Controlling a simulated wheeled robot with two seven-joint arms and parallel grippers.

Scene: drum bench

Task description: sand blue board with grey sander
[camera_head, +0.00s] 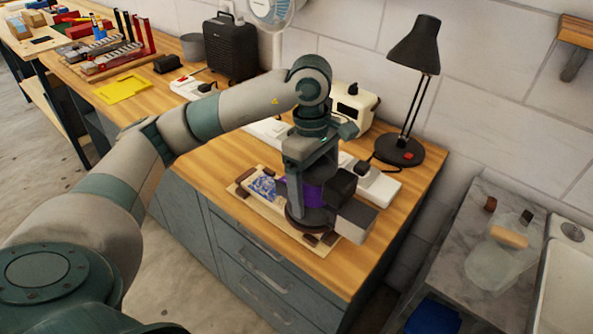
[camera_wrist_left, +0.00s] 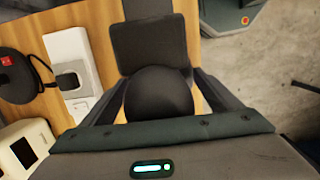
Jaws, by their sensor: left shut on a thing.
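My left gripper (camera_head: 305,175) points down and is shut on the sander (camera_head: 312,216), which has a dark round base, a purple band and a boxy part on its right. In the left wrist view the sander's black rounded top (camera_wrist_left: 158,93) sits between the two fingers of my gripper (camera_wrist_left: 160,100). The sander stands over the right part of the board (camera_head: 262,186), whose visible left part has a blue-and-white pattern. The board lies on a pale wooden base with dark blocks. I cannot tell whether the sander's disc touches the board. My right gripper is not in view.
A black desk lamp (camera_head: 408,100) stands behind right. White power strips (camera_head: 378,186) lie behind the sander, with a cream appliance (camera_head: 354,106) farther back. A black case (camera_head: 230,47) and yellow sheets (camera_head: 122,88) are farther left. The bench front edge is near the board.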

